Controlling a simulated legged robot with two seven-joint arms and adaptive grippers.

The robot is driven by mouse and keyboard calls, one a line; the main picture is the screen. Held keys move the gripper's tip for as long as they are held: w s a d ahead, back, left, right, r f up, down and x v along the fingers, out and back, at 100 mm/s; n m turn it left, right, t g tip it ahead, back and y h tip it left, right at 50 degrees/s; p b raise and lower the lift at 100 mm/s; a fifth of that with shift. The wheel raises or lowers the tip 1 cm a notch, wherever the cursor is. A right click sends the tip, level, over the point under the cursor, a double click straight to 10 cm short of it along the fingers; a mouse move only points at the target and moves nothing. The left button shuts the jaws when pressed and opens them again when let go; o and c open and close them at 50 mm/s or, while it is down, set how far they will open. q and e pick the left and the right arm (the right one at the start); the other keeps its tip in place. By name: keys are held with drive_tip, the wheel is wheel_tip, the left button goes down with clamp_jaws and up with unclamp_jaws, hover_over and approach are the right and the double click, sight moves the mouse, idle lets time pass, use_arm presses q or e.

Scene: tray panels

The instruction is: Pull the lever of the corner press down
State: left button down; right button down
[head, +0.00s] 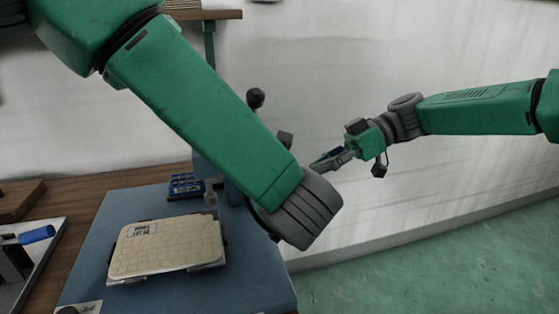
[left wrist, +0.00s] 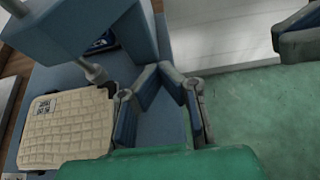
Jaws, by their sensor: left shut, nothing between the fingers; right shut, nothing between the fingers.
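The corner press is blue and mostly hidden behind my left arm in the head view; its blue body fills the upper left of the left wrist view (left wrist: 85,28). A dark round knob (head: 256,97), apparently the lever's end, stands above my left forearm. A tan gridded panel (head: 168,246) lies at the press; it also shows in the left wrist view (left wrist: 68,125). My left gripper (left wrist: 163,70) is shut and empty, to the right of the press's metal ram (left wrist: 95,73). My right gripper (head: 324,162) is shut and empty, right of the press near the wall.
A small blue bin (head: 186,184) sits behind the panel. A tray with a blue-handled tool (head: 36,234) lies at the left on the wooden bench. A shelf (head: 205,14) is at the back. Green floor (head: 450,260) is clear at the right.

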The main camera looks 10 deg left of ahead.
wheel_tip(320, 180, up, 9)
drive_tip(key=d+n+g+y, duration=0.1)
drive_tip(key=d+n, duration=0.2)
drive_tip(key=n, duration=0.1)
drive_tip(key=f+x, duration=0.1)
drive_tip(key=x, duration=1.1)
drive_tip(key=shift+w+f, duration=0.25)
drive_tip(key=shift+f, duration=0.3)
drive_tip(key=shift+a, duration=0.15)
use_arm(q)
drive_tip(key=c, duration=1.2)
unclamp_jaws()
drive_tip(key=shift+o, duration=0.2)
